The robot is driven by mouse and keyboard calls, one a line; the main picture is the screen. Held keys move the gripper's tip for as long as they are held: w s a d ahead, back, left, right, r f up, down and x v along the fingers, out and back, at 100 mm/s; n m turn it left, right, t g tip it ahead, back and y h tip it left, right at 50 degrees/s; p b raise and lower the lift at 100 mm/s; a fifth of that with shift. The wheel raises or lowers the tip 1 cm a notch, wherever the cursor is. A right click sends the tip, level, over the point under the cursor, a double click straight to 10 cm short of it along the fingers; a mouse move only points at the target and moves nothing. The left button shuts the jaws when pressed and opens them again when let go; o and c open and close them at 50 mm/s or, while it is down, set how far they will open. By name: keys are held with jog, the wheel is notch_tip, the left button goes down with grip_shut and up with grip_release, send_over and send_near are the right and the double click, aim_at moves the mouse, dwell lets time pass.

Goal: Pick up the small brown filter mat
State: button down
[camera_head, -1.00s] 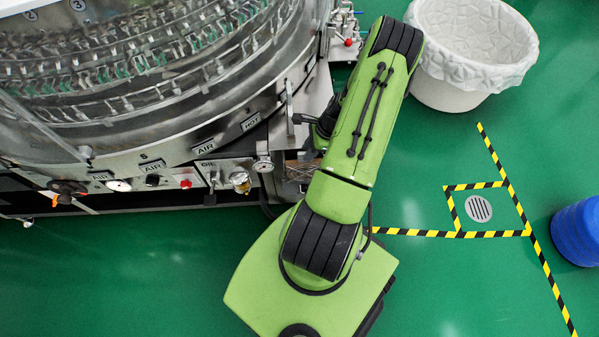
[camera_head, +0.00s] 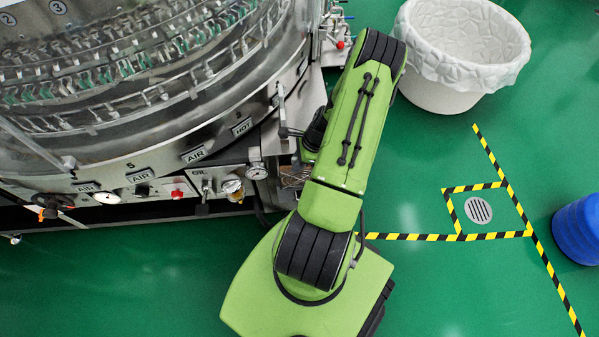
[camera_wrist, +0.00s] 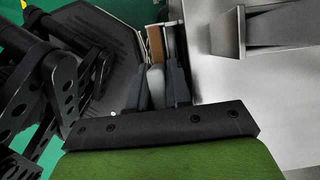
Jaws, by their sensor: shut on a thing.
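The small brown filter mat (camera_wrist: 156,46) shows edge-on in the wrist view as a narrow brown strip at the fingertips. My gripper (camera_wrist: 159,56) is shut on it, with the dark fingers on either side. Most of the mat's face is hidden by the fingers. In the head view my green arm hides the gripper and the mat, beside the washer's right end.
The steel rotary washer (camera_head: 135,160) fills the upper left of the head view. A white lined bin (camera_head: 445,92) stands at upper right, a blue drum (camera_head: 580,230) at the right edge. A floor drain (camera_head: 478,210) lies inside yellow-black tape. Green floor is clear around it.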

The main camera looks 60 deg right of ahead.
jog(key=shift+r, duration=0.1)
notch_tip(320, 180, up, 30)
jog(key=p, duration=1.7)
jog(key=shift+r+p, duration=0.2)
jog(key=shift+p, duration=0.1)
dwell(0.6)
